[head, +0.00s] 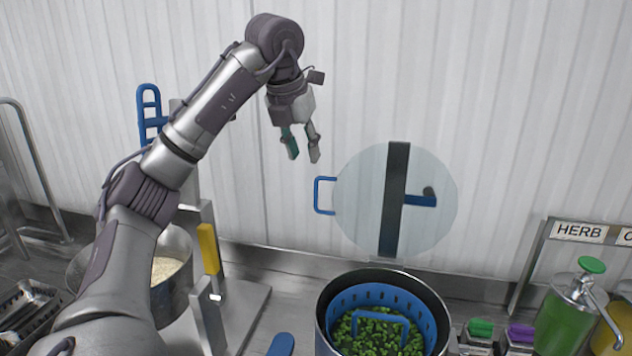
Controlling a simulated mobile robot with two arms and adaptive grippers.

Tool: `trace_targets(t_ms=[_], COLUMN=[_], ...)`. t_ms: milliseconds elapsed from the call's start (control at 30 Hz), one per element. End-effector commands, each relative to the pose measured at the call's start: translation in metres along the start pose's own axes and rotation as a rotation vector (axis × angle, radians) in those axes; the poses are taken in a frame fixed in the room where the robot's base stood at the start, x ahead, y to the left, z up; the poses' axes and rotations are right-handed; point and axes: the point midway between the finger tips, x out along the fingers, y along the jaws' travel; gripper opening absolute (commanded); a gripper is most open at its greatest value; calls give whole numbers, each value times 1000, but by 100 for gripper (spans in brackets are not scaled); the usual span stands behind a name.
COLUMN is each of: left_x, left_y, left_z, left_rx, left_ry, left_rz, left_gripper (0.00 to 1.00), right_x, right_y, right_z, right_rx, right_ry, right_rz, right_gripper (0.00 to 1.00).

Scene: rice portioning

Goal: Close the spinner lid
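The spinner (328,300) is a dark metal pot at the lower middle, with a blue basket (378,293) inside holding chopped green herbs. Its lid (360,205) is a clear round disc with a dark bar across it and blue handles. The lid stands upright and open behind the pot, in front of the wall. My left gripper (302,158) is up and to the left of the lid, pointing down. Its two fingers are apart with nothing between them, and it does not touch the lid. My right gripper is not in view.
A metal pot (182,243) with white rice stands at left behind my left arm, near a stand with a yellow handle (208,248). A green bottle with a pump (563,318) stands at the right, under a "HERB" sign (578,231). Small green- and purple-topped containers (478,328) sit right of the spinner.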

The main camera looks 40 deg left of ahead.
Motion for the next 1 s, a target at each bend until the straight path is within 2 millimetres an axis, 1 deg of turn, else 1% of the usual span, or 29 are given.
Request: trace_targets(t_ms=[33,100,233,333,367,400,700,800,900,1000], left_x=[0,2,14,32,37,41,103,118,129,135], left_y=[0,0,-1,-1,0,1,0,1,0,0], left_z=[0,0,-1,-2,-2,0,0,0,0,0], left_rx=[1,1,2,2,1,0,0,0,0,0], left_ry=[0,0,3,6,6,6,5,4,2,2], left_rz=[0,0,0,-1,0,3,2,2,2,1], left_gripper=[35,35,35,35,35,35,35,35,35,35], right_x=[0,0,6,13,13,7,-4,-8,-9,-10], right_y=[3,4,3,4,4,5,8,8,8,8], right_z=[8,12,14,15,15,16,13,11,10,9], right_rx=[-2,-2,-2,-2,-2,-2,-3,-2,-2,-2], right_ry=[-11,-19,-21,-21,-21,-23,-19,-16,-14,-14], right_rz=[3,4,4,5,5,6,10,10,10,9], right_gripper=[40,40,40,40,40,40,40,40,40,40])
